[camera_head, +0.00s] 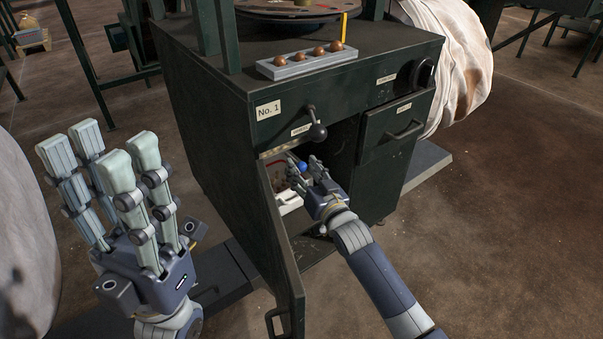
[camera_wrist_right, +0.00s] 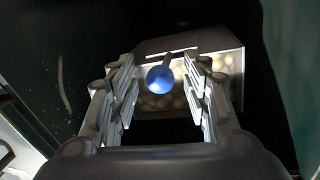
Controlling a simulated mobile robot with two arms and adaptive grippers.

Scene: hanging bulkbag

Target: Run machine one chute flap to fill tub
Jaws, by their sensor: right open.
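Machine one is a dark green cabinet (camera_head: 205,110) with a "No. 1" label and an open lower door (camera_head: 280,240). My right gripper (camera_head: 306,166) reaches into the opening. A blue ball knob (camera_head: 301,166) shows by its fingertips. In the right wrist view the blue knob (camera_wrist_right: 160,79) sits between the fingers of my open right gripper (camera_wrist_right: 164,82), with a gap on both sides. Behind it is a pale metal plate (camera_wrist_right: 215,62), perhaps the chute flap. A white tub (camera_head: 289,203) shows partly below the hand; its inside is mostly hidden. My left gripper (camera_head: 98,155) is open and empty, left of the cabinet.
A black-knobbed lever (camera_head: 317,131) sits above the opening. A closed drawer or door (camera_head: 395,130) and a black dial (camera_head: 421,73) are on the right. A grey tray (camera_head: 306,62) with several brown balls lies on top. White bulk bags (camera_head: 455,65) stand nearby.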

